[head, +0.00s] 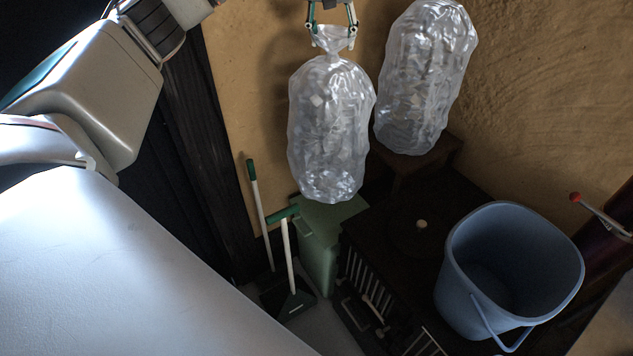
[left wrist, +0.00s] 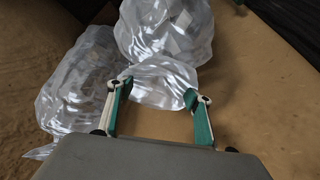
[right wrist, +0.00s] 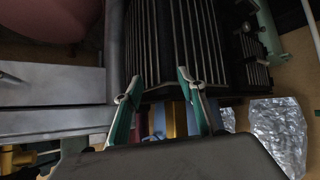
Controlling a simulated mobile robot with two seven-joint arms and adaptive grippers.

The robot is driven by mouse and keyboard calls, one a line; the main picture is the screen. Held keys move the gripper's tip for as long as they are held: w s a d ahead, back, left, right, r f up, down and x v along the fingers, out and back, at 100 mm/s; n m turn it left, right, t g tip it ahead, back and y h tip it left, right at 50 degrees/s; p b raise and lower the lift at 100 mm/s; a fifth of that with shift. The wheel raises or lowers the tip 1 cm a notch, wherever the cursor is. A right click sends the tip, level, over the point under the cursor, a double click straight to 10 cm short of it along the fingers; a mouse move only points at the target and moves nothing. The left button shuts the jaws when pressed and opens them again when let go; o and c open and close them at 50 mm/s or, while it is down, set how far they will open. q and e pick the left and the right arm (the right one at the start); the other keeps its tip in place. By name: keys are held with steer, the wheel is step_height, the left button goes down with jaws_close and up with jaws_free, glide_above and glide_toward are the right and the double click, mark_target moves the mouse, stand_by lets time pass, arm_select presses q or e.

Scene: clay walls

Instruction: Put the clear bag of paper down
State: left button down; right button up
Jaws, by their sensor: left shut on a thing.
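The clear bag of paper (head: 331,130) hangs upright with pale scraps inside. My left gripper (head: 333,42) is shut on its gathered neck. In the left wrist view the bag (left wrist: 165,30) lies beyond the fingers (left wrist: 160,90), with its neck between them. Its bottom shows just over the top of a green bin (head: 318,245); I cannot tell whether they touch. My right gripper (right wrist: 157,88) shows only in the right wrist view, open, with nothing held between its fingers.
A second full clear bag (head: 425,80) stands on a brown stool (head: 430,160), close right of the held bag. A blue bucket (head: 460,285) stands on a dark slatted unit (head: 400,215). A green-handled broom (head: 260,210) and dustpan (head: 290,300) stand left of the bin.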

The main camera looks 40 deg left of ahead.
mark_target(324, 71)
arm_select(q)
steer(key=shift+w+a, duration=0.3)
steer(key=shift+a, duration=0.2)
step_height(324, 71, down, 20)
stand_by(0.3)
steer(key=shift+f, duration=0.1)
steer(key=c, duration=1)
jaws_free()
steer(key=shift+o, duration=0.2)
steer(key=v, duration=1.2)
steer(key=shift+s, duration=0.1)
